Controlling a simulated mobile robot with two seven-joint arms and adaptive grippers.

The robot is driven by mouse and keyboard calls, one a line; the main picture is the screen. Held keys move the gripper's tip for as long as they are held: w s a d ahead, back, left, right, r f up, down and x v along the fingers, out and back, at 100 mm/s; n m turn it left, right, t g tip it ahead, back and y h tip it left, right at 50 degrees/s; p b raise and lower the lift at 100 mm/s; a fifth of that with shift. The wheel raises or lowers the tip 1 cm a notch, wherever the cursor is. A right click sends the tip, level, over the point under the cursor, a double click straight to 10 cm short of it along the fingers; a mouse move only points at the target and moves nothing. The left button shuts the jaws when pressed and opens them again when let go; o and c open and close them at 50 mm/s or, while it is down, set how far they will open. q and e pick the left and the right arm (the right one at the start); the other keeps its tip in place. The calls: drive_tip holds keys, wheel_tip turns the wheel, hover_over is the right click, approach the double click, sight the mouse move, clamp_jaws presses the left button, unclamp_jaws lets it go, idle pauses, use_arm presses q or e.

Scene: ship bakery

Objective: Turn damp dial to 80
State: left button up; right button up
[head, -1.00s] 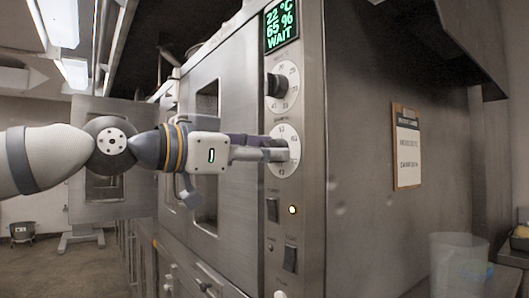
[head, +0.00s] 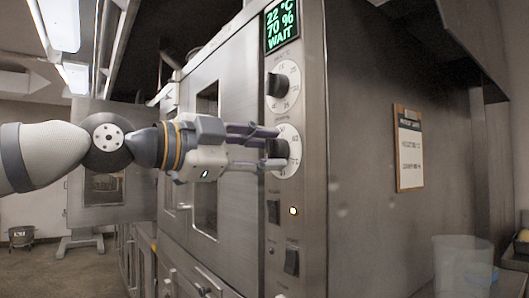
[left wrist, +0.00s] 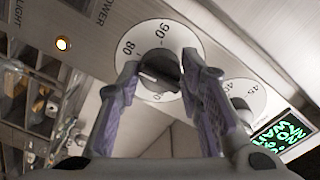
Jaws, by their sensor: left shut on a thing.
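The damp dial (head: 292,170) is the lower white dial on the oven's front panel, with a dark knob (head: 281,149). In the left wrist view the dial plate (left wrist: 147,37) shows 80 and 90 at its upper side, and the knob (left wrist: 160,72) carries a pale mark. My left gripper (head: 272,148) is shut on this knob, one finger on each side. The green display (head: 281,24) above reads 22 °C, 70 % and WAIT.
A second dial (head: 283,86) sits just above on the same panel. Below are a lit amber lamp (head: 293,211) and dark switches (head: 291,261). A clipboard (head: 409,148) hangs on the side wall at right. A clear tub (head: 463,268) stands lower right.

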use_arm(q)
drive_tip(key=shift+m, duration=0.3)
idle(0.4)
drive_tip(key=o, duration=1.2)
drive_tip(key=shift+c, duration=0.2)
drive_tip(key=v, duration=1.2)
